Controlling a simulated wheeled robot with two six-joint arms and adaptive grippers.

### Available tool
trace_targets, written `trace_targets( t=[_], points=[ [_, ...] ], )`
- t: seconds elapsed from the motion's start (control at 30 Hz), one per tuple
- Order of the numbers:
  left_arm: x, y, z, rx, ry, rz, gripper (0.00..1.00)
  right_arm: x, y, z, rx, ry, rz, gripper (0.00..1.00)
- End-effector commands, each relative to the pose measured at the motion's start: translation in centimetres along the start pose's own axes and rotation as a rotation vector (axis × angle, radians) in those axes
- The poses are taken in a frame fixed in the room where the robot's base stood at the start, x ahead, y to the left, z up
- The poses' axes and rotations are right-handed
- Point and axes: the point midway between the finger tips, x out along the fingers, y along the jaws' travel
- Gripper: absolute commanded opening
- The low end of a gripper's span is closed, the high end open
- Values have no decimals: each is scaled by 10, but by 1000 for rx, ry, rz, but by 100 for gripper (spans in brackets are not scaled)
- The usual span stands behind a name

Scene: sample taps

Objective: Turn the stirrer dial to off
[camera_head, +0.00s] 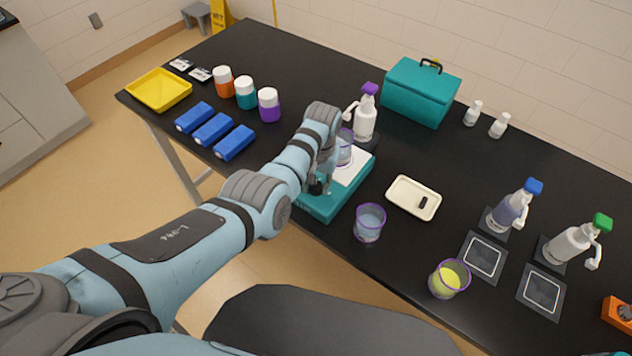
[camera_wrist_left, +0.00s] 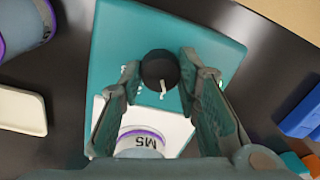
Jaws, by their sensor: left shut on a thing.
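The stirrer (camera_head: 325,208) is a teal box with a white top plate (camera_head: 354,165), near the middle of the table's front edge. Its black round dial (camera_wrist_left: 158,68) has a white pointer mark, directed toward the bottom of the left wrist view. My left gripper (camera_wrist_left: 160,72) is shut on the dial, one finger on each side of it. In the head view my left gripper (camera_head: 320,178) comes down over the stirrer's front and hides part of it. A purple-rimmed beaker marked M5 (camera_wrist_left: 140,140) stands on the white plate. My right gripper is not in view.
A beaker (camera_head: 369,222) stands right of the stirrer, and a cream tray (camera_head: 412,198) lies beyond it. A purple-capped bottle (camera_head: 365,118) stands behind. Blue blocks (camera_head: 213,130) lie to the left. A yellow-filled beaker (camera_head: 449,280) is near the front edge.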

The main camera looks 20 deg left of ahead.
Motion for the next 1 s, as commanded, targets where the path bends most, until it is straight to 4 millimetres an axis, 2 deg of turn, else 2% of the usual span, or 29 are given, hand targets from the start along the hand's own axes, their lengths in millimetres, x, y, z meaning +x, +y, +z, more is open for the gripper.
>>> trace_targets(
  t=[0.6,1.0],
  points=[
    [-2,-1,-3,-522,-23,0,2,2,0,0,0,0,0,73],
    [-2,-2,-4,-658,-30,1,2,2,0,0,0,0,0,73]
  ],
)
